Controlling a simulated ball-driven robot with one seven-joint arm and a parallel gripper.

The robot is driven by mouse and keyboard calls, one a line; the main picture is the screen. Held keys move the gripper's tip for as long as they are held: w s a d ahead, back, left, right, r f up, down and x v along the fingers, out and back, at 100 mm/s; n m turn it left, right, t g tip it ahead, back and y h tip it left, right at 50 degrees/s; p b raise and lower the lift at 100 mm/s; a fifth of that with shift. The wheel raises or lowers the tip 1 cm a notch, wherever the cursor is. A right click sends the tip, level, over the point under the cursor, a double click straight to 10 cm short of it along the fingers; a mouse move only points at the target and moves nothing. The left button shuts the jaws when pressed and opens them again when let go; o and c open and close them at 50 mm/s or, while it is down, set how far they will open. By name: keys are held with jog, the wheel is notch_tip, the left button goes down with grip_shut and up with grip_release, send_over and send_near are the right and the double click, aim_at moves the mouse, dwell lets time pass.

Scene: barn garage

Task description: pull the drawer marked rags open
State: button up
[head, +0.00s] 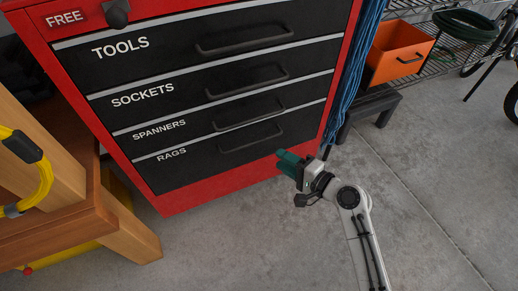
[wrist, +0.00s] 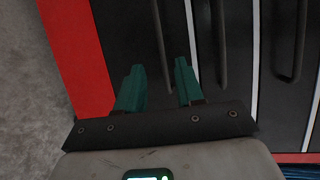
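The drawer marked RAGS (head: 200,166) is the lowest black drawer of the red cabinet and sits shut. Its dark bar handle (head: 250,139) runs across its upper right part. My gripper (head: 287,158) is at the lower right of this handle, in front of the cabinet. In the wrist view its two teal fingers (wrist: 158,66) are apart with nothing held. The rags handle (wrist: 157,30) lines up with the gap between the fingertips. I cannot tell how far the tips are from it in depth.
The SPANNERS drawer (head: 200,124), SOCKETS drawer (head: 185,91) and TOOLS drawer (head: 180,50) above are shut. A wooden bench (head: 90,225) stands at the left. A dark stool (head: 370,105) and an orange bin (head: 398,50) are at the right. The concrete floor in front is clear.

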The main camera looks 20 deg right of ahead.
aim_at(254, 144)
jog(key=b+x, duration=0.3)
jog(key=x, duration=0.7)
jog(key=shift+w+a, duration=0.1)
jog(key=shift+a, duration=0.05)
jog(key=shift+c, duration=0.5)
grip_shut()
jog(key=shift+f, duration=0.1)
dwell(0.5)
